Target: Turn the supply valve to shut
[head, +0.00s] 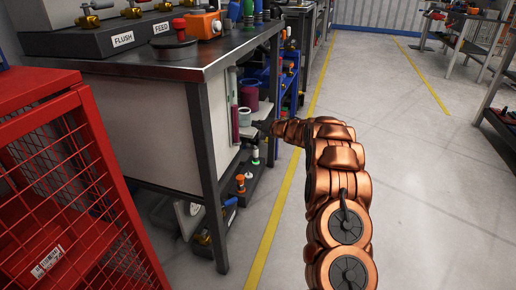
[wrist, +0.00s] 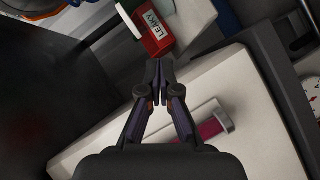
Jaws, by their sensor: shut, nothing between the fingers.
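No valve in view carries a readable supply label, so I cannot tell which one is the supply valve. In the head view, a brass valve with a black handle (head: 94,8) sits above the FLUSH label (head: 122,39) on the bench's back unit. A second, partly cut-off brass valve (head: 132,10) is near the FEED label (head: 161,28). My gripper (head: 259,126) is beside the bench's right end, below the top and away from these valves. In the wrist view, my gripper (wrist: 160,70) is shut and empty over a pale panel (wrist: 252,100).
In the wrist view, a red LEAKY box (wrist: 157,38) is just beyond the fingertips, and a magenta tube (wrist: 203,130) lies beneath. A red mesh cage (head: 70,190) stands left of the workbench (head: 150,70). The floor to the right (head: 430,170) is clear.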

